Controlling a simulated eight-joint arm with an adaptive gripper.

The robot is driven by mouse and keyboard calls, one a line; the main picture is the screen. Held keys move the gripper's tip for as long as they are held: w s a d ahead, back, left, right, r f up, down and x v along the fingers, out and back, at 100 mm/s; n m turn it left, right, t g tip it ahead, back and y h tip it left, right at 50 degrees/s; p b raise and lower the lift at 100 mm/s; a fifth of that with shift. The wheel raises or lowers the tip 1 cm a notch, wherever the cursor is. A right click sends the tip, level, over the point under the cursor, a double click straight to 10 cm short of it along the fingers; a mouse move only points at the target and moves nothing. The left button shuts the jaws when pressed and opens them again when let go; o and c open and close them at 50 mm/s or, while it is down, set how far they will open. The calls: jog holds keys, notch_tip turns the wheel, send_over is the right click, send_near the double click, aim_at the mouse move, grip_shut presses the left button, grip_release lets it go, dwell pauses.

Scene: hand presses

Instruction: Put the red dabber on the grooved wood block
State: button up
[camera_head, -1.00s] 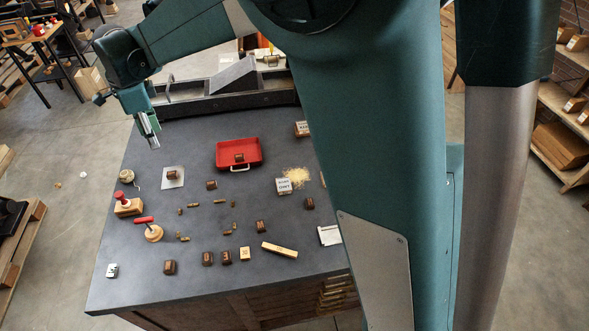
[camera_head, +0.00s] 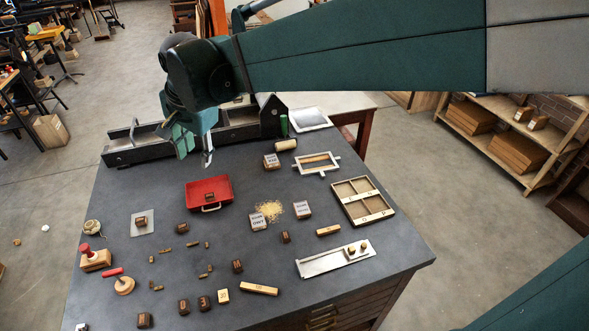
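Two red-topped items are at the left edge of the table. One is an upright red knob (camera_head: 86,249) on a light wood block (camera_head: 96,261); a groove is too small to make out. The other is a red handle (camera_head: 112,272), lying tilted by a round pale wood piece (camera_head: 124,287). I cannot tell for certain which is the dabber. My gripper (camera_head: 207,158) points down above the back of the table, behind the red tray, far from both red items. It holds nothing that I can see; its finger gap is unclear.
A red tray (camera_head: 222,203) holds a small dark block. Several dark type blocks and small brass pieces lie mid-table. A divided wooden tray (camera_head: 382,214) and a metal galley (camera_head: 308,269) are at right. A long dark press bed (camera_head: 133,154) runs along the back.

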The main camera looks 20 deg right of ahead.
jog(key=s+d+f+n+t, duration=0.1)
jog(key=s+d+n, duration=0.3)
jog(key=s+d, duration=0.7)
jog(key=s+d+f+n+t+h, duration=0.1)
jog(key=s+d+f+n, duration=0.3)
jog(key=s+d, duration=0.7)
jog(key=d+n+t, duration=0.1)
jog(key=d, duration=0.2)
jog(key=shift+s+d+f+t, duration=0.25)
jog(key=shift+s+d+t, duration=0.05)
jog(key=shift+s, duration=0.1)
jog(key=shift+f, duration=0.1)
notch_tip(320, 180, down, 11)
jog(key=b, duration=1)
jog(key=shift+r+b, duration=0.2)
jog(key=shift+b, duration=0.2)
